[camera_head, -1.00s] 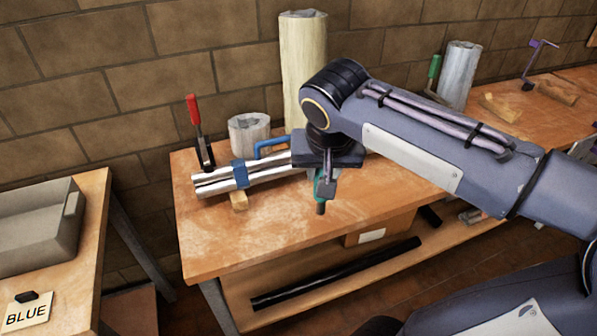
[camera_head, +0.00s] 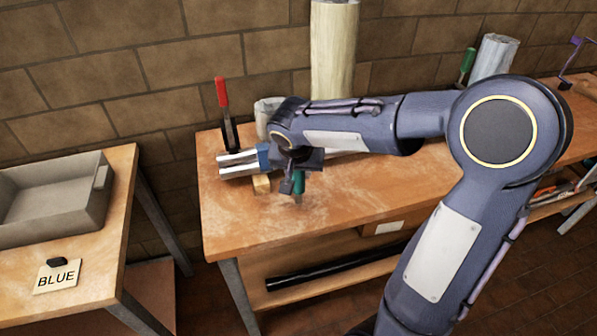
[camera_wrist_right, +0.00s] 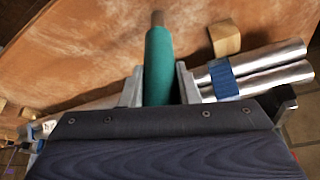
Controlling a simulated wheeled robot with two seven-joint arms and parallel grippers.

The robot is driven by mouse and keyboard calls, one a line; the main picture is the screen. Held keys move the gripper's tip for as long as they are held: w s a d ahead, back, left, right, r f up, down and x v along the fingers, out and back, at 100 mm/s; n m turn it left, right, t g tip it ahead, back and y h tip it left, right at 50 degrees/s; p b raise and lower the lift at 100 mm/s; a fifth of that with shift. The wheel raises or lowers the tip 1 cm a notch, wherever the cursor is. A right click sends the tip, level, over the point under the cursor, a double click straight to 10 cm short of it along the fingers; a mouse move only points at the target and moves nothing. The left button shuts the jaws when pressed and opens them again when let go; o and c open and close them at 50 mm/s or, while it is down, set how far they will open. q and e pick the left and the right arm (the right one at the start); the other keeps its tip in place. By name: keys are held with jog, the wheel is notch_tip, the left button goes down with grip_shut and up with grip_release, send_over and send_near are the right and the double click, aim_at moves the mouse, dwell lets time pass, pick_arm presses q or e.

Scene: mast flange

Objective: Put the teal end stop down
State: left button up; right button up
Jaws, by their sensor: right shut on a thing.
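The teal end stop (camera_wrist_right: 158,62) is a teal cylinder with a brown tip. My right gripper (camera_wrist_right: 160,88) is shut on it, with one finger on each side, in the right wrist view. In the head view the teal end stop (camera_head: 298,182) hangs below my right gripper (camera_head: 298,180), over the front part of the wooden bench (camera_head: 225,215). My left gripper is not in view.
Shiny metal tubes (camera_head: 235,163) with a blue band lie on the bench beside a wooden block (camera_head: 261,184). A red-handled clamp (camera_head: 222,95) stands behind them. A grey tray (camera_head: 50,205) and a BLUE card (camera_head: 57,277) are on the left table. The bench's front left is clear.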

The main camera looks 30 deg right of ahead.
jog(key=shift+f, duration=0.35)
jog(key=shift+f, duration=0.1)
jog(key=shift+f, duration=0.1)
jog(key=o, duration=1)
jog(key=shift+o, duration=0.2)
jog(key=shift+r, duration=0.4)
jog(key=v, duration=1.1)
jog(key=s+a+f+n+t+y, duration=0.1)
jog(key=s+a+f+n+y, duration=0.1)
jog(key=s, duration=0.7)
jog(key=s+a+f+n+y, duration=0.2)
jog(key=s+f, duration=0.4)
jog(key=s, duration=0.3)
jog(key=n+y, duration=0.1)
jog(key=y, duration=0.1)
jog(key=shift+s+a+n+t+y, duration=0.3)
jog(key=shift+s+a+t, duration=0.05)
jog(key=shift+t, duration=0.05)
